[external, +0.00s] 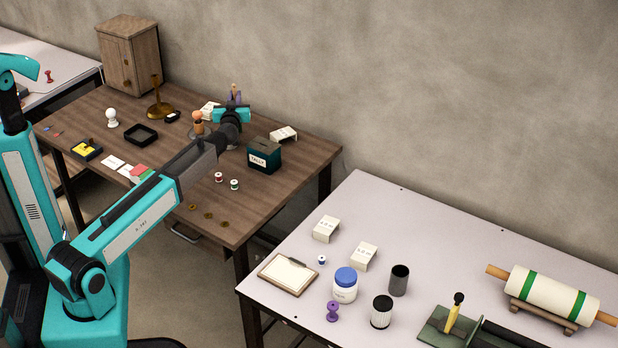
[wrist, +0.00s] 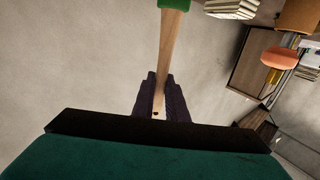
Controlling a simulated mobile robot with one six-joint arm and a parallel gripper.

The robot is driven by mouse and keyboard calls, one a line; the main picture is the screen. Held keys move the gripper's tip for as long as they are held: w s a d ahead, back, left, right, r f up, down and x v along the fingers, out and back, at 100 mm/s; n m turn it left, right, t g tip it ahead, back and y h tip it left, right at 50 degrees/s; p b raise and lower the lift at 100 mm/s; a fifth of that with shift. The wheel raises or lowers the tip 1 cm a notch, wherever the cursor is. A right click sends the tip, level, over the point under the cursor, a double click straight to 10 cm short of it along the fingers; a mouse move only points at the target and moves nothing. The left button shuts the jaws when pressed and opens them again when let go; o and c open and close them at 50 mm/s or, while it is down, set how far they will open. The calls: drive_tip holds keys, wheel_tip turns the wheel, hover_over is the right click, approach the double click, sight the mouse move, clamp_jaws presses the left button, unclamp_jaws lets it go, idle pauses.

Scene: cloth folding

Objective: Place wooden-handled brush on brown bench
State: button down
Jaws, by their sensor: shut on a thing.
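The wooden-handled brush (wrist: 172,50) shows in the wrist view as a pale wooden handle with a green part at the top edge; its far end is out of frame. My gripper (wrist: 160,98) is shut on the handle with its dark purple fingers on either side. In the external view my gripper (external: 235,98) is over the back of the brown bench (external: 255,195), near the wall. Only a small tip of the brush shows there, pointing up, and most of it is hidden.
A dark green tally box (external: 264,155), a brass stand (external: 160,106), a black tray (external: 140,134) and a white bulb-shaped item (external: 111,117) stand on the bench. Small spools and discs lie toward its front. A pale table (external: 450,230) stands at right.

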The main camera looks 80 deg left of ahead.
drive_tip(key=shift+f, duration=0.1)
drive_tip(key=c, duration=1.8)
unclamp_jaws()
drive_tip(key=shift+o, duration=0.2)
drive_tip(key=shift+r, duration=0.2)
drive_tip(key=s+d+b, duration=0.1)
drive_tip(key=s+d, duration=0.1)
drive_tip(key=d, duration=1)
